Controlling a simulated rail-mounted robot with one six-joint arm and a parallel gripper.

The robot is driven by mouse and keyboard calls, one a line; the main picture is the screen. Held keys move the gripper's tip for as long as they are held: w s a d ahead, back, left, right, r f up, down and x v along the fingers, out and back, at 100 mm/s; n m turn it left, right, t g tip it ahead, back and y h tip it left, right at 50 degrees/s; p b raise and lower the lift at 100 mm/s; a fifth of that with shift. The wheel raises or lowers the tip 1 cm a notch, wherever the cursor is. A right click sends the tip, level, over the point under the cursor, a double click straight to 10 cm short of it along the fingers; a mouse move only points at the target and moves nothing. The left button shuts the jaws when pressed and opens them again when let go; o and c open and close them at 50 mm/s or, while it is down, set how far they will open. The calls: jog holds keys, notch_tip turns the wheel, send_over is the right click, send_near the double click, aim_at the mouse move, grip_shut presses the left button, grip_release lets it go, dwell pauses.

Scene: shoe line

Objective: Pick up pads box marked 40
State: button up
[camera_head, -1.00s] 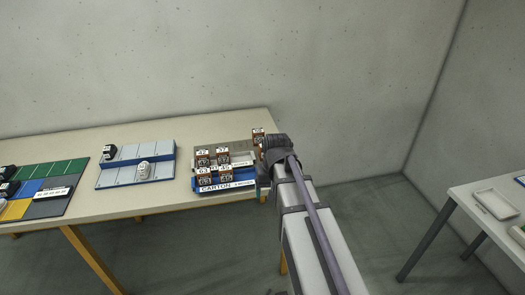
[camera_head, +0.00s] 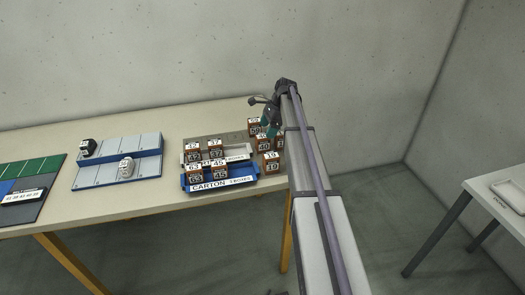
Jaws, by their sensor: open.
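Several small brown boxes with white number labels stand at the right end of the long table. One (camera_head: 263,146) just below my gripper seems to read 40, but the print is small. A box behind it (camera_head: 253,128) seems to read 50, and one in front (camera_head: 271,165) has an unclear number. My gripper (camera_head: 262,116) is open, above and beside this right-hand group, with teal parts close to the boxes. Whether it touches one cannot be told. It appears empty, and my arm hides part of the table's right end.
A blue tray labelled CARTON (camera_head: 245,181) and a grey tray (camera_head: 189,148) hold more numbered boxes close to the left. A blue-grey rack (camera_head: 108,172) and a coloured mat (camera_head: 38,170) lie further left. A white side table (camera_head: 478,205) stands right.

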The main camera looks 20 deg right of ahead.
aim_at(263, 135)
jog(key=b+x, duration=0.4)
jog(key=x, duration=0.1)
jog(key=shift+w+f+b, duration=0.1)
jog(key=shift+f+b, duration=0.1)
jog(key=shift+b, duration=0.2)
jog(key=shift+r, duration=0.25)
jog(key=c, duration=1)
jog(key=shift+r+p, duration=0.1)
jog(key=shift+p, duration=0.25)
